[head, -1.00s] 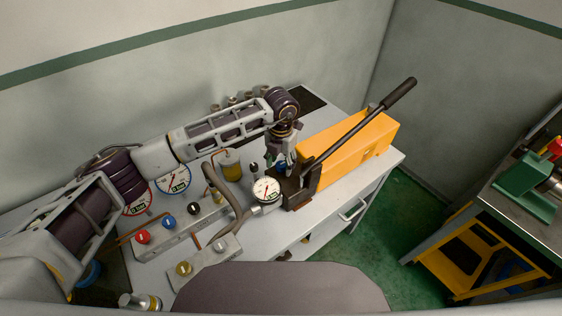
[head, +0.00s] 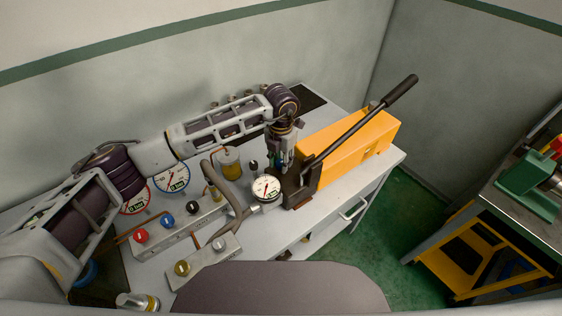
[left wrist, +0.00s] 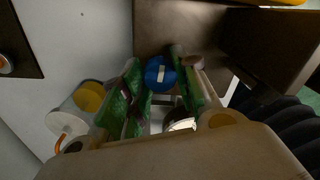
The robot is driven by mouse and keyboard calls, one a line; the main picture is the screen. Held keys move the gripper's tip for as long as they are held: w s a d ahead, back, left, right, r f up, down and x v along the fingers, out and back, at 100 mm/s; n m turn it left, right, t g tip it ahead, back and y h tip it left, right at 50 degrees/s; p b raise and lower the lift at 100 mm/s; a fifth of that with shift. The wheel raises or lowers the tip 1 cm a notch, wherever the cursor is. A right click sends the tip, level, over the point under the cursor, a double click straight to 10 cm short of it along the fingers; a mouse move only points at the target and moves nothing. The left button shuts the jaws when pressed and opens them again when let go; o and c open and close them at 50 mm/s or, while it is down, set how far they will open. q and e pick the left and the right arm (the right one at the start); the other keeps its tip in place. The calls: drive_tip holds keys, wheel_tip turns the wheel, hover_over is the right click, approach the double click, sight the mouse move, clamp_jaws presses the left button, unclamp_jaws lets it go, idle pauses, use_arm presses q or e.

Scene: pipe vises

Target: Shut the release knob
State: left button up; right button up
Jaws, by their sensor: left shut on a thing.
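The release knob is a blue round knob with a white mark (left wrist: 160,73). In the left wrist view it sits between the green-padded fingers of my left gripper (left wrist: 162,88), at the dark body of the hand pump. In the head view my left gripper (head: 279,168) points down at the front end of the orange pump (head: 345,150), just behind the white pressure gauge (head: 266,188). It is shut on the knob, which the gripper hides in the head view. My right gripper is not in view.
The pump's long black handle (head: 360,122) rises to the right, close to my gripper. A yellow-filled cylinder (head: 231,165), a grey hose (head: 232,198) and a block with red, blue and black knobs (head: 178,228) stand on the bench. A green vise (head: 527,186) is at the far right.

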use_arm(q)
drive_tip(key=shift+f+m+b, duration=0.1)
drive_tip(key=shift+m+b, duration=1.6)
drive_tip(key=shift+b, duration=0.4)
drive_tip(key=shift+w+b, duration=0.1)
drive_tip(key=shift+b, duration=0.2)
drive_tip(key=m+b, duration=0.4)
drive_tip(key=shift+m+b, duration=0.3)
drive_tip(key=shift+m, duration=0.1)
drive_tip(key=shift+m+b, duration=0.65)
drive_tip(key=shift+m, duration=0.05)
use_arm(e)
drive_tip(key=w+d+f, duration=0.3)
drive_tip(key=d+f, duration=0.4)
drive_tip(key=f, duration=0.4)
use_arm(q)
drive_tip(key=m+b, duration=0.4)
drive_tip(key=m, duration=0.1)
drive_tip(key=shift+m, duration=0.3)
drive_tip(key=shift+m+b, duration=0.6)
drive_tip(key=shift+m, duration=0.4)
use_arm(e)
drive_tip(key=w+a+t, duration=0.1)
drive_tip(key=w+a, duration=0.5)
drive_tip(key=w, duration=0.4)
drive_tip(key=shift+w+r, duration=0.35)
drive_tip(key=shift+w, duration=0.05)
use_arm(q)
drive_tip(key=o, duration=1)
